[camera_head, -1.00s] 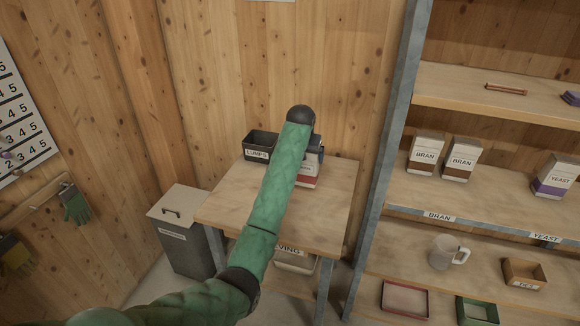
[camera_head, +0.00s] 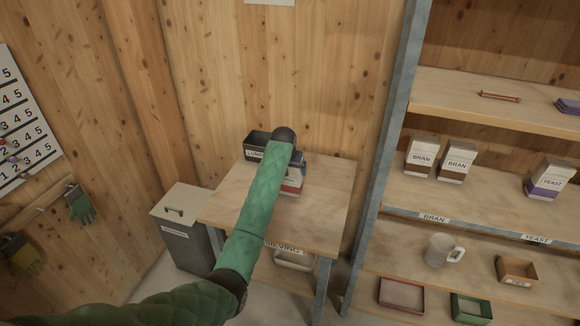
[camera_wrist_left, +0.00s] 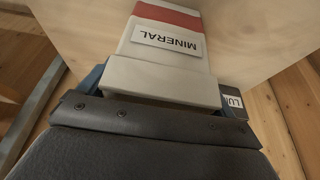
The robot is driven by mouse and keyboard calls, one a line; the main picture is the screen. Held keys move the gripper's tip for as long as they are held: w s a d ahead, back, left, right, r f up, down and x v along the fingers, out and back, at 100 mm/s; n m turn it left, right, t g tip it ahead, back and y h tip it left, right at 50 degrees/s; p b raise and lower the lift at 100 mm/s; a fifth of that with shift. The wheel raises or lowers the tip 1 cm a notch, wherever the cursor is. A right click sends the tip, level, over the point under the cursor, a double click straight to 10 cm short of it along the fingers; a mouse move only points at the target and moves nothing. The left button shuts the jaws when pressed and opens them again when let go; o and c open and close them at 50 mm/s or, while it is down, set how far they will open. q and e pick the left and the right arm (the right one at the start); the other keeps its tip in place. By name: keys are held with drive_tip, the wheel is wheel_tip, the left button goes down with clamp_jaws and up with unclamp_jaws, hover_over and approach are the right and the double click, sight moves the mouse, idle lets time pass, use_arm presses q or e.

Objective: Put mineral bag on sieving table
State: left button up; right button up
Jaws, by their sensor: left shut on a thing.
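The mineral bag (camera_head: 291,184) is a white and red pack, mostly hidden behind my left arm in the head view. In the left wrist view the mineral bag (camera_wrist_left: 165,50) shows its MINERAL label upside down. My left gripper (camera_head: 298,164) is shut on the bag, with blue fingers at its two sides. The sieving table (camera_head: 322,212) is a wooden table with a SIEVING label on its front. The bag is over its top; I cannot tell whether it touches.
A dark LUMPS bin (camera_head: 257,142) stands at the table's back left, close to the gripper. A grey lidded bin (camera_head: 184,240) stands left of the table. A shelf rack (camera_head: 400,100) with BRAN and YEAST packs is on the right. The table's right side is clear.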

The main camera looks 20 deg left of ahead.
drive_tip(key=shift+s, duration=0.1)
use_arm(q)
drive_tip(key=o, duration=1.2)
drive_tip(key=shift+f, duration=0.15)
use_arm(e)
drive_tip(key=shift+s+d, duration=0.1)
drive_tip(key=shift+f, duration=0.15)
use_arm(q)
drive_tip(key=b+v, duration=0.2)
drive_tip(key=v, duration=0.3)
drive_tip(key=b+v, duration=0.2)
drive_tip(key=v, duration=0.5)
use_arm(e)
drive_tip(key=w+a+r, duration=0.2)
drive_tip(key=w+r, duration=0.2)
drive_tip(key=w, duration=0.2)
drive_tip(key=shift+a+r, duration=0.4)
